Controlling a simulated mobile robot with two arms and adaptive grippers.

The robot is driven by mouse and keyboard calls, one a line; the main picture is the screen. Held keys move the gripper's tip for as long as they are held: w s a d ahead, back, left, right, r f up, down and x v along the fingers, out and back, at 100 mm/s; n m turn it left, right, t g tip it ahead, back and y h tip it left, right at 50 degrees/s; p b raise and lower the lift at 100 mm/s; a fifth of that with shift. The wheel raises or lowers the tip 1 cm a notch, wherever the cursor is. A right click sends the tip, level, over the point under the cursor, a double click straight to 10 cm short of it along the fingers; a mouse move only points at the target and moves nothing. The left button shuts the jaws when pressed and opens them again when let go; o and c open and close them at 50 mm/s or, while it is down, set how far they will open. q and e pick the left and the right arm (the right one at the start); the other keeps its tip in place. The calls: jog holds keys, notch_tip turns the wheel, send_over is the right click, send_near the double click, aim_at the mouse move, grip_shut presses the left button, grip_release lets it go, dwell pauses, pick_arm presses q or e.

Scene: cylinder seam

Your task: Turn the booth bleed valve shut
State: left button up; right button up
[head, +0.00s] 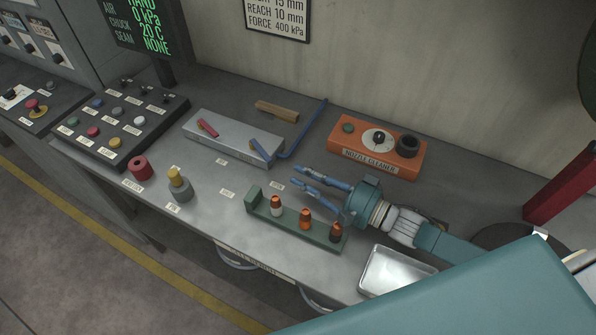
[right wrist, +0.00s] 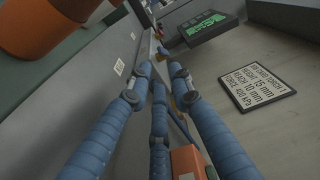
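I cannot tell which thing is the booth bleed valve; the small labels are unreadable. My right gripper (head: 296,176) is above the bench, its blue fingers pointing left. It is left of the orange nozzle cleaner (head: 352,160) and beyond the green rack. Its fingertips are apart with nothing between them. In the right wrist view the three fingers (right wrist: 160,72) also show, with small gaps between their tips. A grey box (head: 216,133) with a red piece (head: 208,128) and a blue lever (head: 262,147) lies to the left of the gripper. My left gripper is not in view.
A green rack (head: 268,222) holds orange-and-dark nozzles in front of the gripper. A metal tray (head: 368,285) is near the front edge. A yellow-topped knob (head: 179,183), a red ring (head: 140,168) and a button panel (head: 110,125) stand left. A blue bent rod (head: 307,122) lies behind.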

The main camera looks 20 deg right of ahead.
aim_at(260, 152)
jog(key=shift+c, duration=0.3)
jog(key=c, duration=0.5)
jog(key=shift+m+t+h, duration=0.6)
jog(key=shift+t+h, duration=0.1)
jog(key=shift+h, duration=0.1)
jog(key=d+b, duration=0.1)
jog(key=b, duration=0.1)
jog(key=d+b, duration=0.2)
jog(key=w+d+r+b, duration=0.1)
jog(key=d+b, duration=0.1)
jog(key=shift+b, duration=0.4)
grip_shut()
jog(key=shift+d+b, duration=0.2)
jog(key=shift+b, duration=0.15)
jog(key=shift+w+a+r, duration=0.15)
jog(key=shift+w+r, duration=0.05)
jog(key=shift+w, duration=0.1)
jog(key=p+x, duration=0.1)
jog(key=x, duration=0.8)
jog(key=shift+w+p, duration=0.1)
jog(key=shift+p, duration=0.25)
jog(key=a+p, duration=0.2)
jog(key=a, duration=0.1)
jog(key=shift+s, duration=0.3)
jog(key=shift+s+a, duration=0.25)
jog(key=shift+a, duration=0.2)
jog(key=shift+f, duration=0.15)
